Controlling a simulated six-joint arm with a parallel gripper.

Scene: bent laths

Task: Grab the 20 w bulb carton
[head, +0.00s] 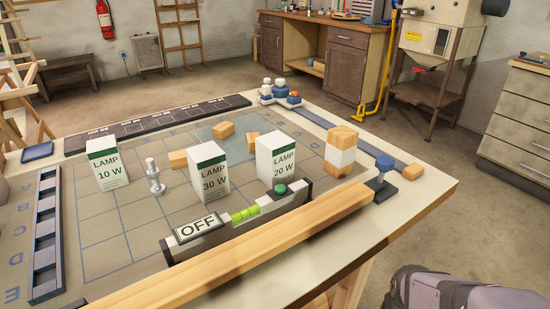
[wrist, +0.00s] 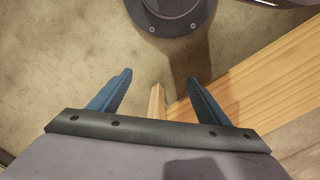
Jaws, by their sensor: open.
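The 20 W lamp carton (head: 276,160), white with a green band, stands upright on the gridded mat in the head view.
A stack of wood and white blocks (head: 340,150) stands right of the 20 W carton. A metal bolt-like piece (head: 154,177) stands between the 10 W and 30 W cartons.

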